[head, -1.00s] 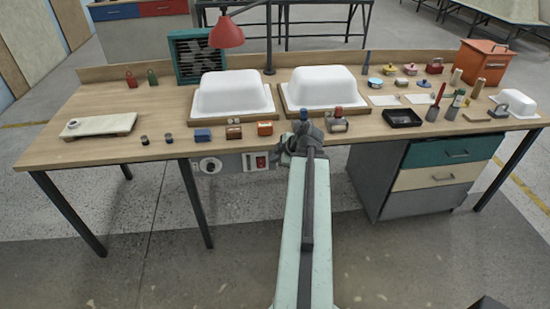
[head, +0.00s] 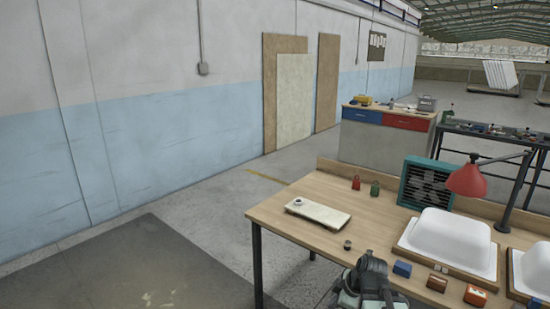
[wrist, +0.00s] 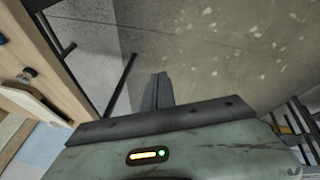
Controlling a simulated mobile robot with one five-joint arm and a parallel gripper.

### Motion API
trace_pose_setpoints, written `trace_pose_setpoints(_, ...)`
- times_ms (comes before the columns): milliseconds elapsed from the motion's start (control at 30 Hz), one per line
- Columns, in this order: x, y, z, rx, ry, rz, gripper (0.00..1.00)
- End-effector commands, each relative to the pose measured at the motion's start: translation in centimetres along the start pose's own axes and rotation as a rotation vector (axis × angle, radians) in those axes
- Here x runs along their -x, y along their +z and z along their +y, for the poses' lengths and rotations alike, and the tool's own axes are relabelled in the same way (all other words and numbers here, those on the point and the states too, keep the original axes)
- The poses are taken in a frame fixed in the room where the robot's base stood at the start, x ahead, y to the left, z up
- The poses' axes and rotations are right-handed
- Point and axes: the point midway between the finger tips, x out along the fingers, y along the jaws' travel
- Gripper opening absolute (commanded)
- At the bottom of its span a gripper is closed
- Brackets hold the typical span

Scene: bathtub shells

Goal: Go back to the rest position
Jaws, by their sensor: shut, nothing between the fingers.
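My gripper (wrist: 162,86) shows in the wrist view as dark fingers pressed together beyond a dark crossbar, with nothing between them. Past the fingers lies bare concrete floor, with the edge of the wooden bench at the left of that view. In the head view a dark joint of my arm shows at the bottom, in front of the near edge of the workbench (head: 290,205); I cannot make out the fingertips there.
The bench bears a pale slab (head: 318,213), a white tub shell (head: 446,240), a red lamp (head: 468,180), a teal fan box (head: 427,184) and small blocks near its front edge. A second shell is cut off at the right. Open floor (head: 130,265) lies left of the bench.

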Motion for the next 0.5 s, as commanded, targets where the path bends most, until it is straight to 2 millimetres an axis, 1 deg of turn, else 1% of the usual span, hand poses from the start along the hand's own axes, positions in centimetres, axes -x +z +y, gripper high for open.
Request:
trace_pose_setpoints(33, 0.1, -3.2, -1.8, -0.041, -0.048, -0.03, 0.0)
trace_pose_setpoints(67, -0.1, -4.5, -2.9, -0.092, -0.074, -0.059, 0.0)
trace_pose_setpoints(100, -0.3, -5.7, -4.2, -0.166, -0.098, -0.1, 0.0)
trace_pose_setpoints(167, -0.4, -6.3, -5.7, -0.294, -0.117, -0.167, 0.0)
trace_pose_setpoints(233, -0.3, -6.0, -6.9, -0.465, -0.115, -0.247, 0.0)
trace_pose_setpoints(300, 0.0, -4.5, -7.4, -0.658, -0.093, -0.324, 0.0)
trace_pose_setpoints(400, 0.6, -3.0, -8.0, -0.9, -0.049, -0.41, 0.0)
trace_pose_setpoints(500, 0.9, -2.3, -8.4, -1.079, -0.012, -0.457, 0.0)
